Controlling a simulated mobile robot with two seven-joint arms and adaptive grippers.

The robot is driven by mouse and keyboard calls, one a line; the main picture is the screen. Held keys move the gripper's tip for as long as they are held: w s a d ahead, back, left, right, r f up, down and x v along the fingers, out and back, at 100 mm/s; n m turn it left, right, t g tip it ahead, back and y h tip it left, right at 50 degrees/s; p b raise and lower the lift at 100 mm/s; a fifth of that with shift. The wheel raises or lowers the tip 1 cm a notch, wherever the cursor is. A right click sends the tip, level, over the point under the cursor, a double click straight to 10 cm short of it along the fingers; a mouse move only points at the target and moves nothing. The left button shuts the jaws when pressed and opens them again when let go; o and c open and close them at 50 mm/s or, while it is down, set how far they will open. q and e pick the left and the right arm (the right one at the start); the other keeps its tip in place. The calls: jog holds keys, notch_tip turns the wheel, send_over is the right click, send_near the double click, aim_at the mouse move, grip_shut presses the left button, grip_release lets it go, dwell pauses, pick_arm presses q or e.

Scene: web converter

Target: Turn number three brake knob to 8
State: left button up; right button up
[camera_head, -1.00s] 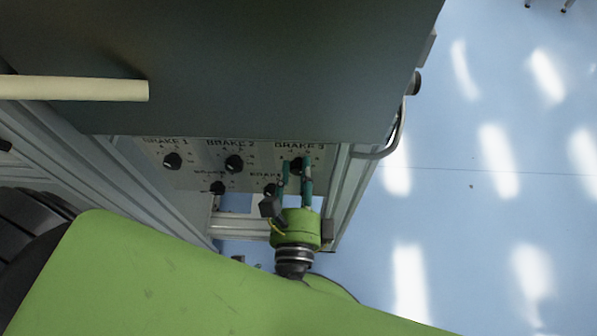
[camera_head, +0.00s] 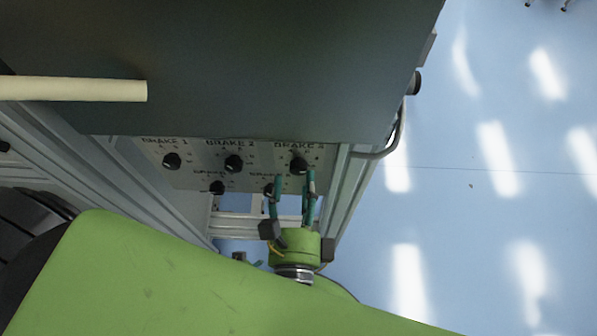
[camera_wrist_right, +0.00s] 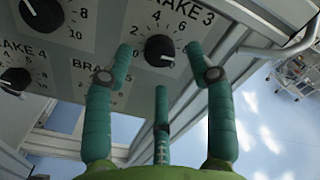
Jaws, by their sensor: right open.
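The brake 3 knob (camera_head: 298,166) is a round black knob under the BRAKE 3 label on the grey panel (camera_head: 255,181). In the right wrist view the knob (camera_wrist_right: 160,50) shows between the spread fingertips, with a printed number scale around it. I cannot read its setting surely. My right gripper (camera_head: 293,178) is open and empty, its teal fingers pointing at the panel just below the knob. In the right wrist view the gripper (camera_wrist_right: 160,56) has fingers on both sides of the knob and one below, apparently clear of it. My left gripper is not in view.
The brake 1 knob (camera_head: 172,161) and brake 2 knob (camera_head: 233,163) are to the left, with more knobs in a row below. A dark machine cover (camera_head: 250,70) overhangs the panel. A metal frame post (camera_head: 348,200) and curved handle (camera_head: 392,140) stand at right.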

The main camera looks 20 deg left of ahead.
jog(key=v, duration=0.4)
jog(key=shift+s, duration=0.1)
dwell(0.4)
